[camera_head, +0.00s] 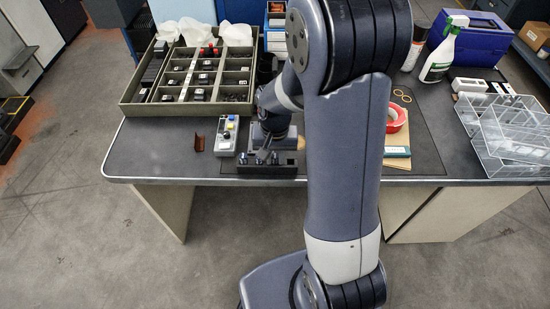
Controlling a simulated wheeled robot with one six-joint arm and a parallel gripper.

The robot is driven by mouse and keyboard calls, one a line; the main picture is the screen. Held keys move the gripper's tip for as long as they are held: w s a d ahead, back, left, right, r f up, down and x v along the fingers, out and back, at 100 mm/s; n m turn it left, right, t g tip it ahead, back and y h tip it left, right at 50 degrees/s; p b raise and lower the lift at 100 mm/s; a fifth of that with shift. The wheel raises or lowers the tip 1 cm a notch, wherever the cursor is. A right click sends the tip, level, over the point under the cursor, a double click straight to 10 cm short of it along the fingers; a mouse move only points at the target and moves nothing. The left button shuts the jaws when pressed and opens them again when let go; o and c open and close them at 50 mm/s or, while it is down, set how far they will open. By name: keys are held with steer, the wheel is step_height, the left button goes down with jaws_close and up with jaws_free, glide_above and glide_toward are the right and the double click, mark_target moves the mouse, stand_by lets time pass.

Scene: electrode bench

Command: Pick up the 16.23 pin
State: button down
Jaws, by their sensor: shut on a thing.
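A low black holder (267,169) stands near the front edge of the bench, with several small dark pins upright along its top. My gripper (266,150) is just above and behind the holder, pointing down, partly hidden by my own arm. It is shut on a small pin, which is hardly visible between the fingers. I cannot read any marking on the pins, so I cannot tell which one is 16.23. I cannot tell whether the held pin is clear of the holder.
A grey control box (227,136) and a brown bracket (199,143) lie left of the holder. A compartment tray (128,101) is at back left. Red tape (397,119), a spray bottle (440,55) and clear trays (508,140) are at right. My arm covers the bench's middle.

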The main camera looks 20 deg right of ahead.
mark_target(275, 157)
step_height(275, 157, up, 10)
stand_by(0.5)
steer(key=shift+p, duration=0.3)
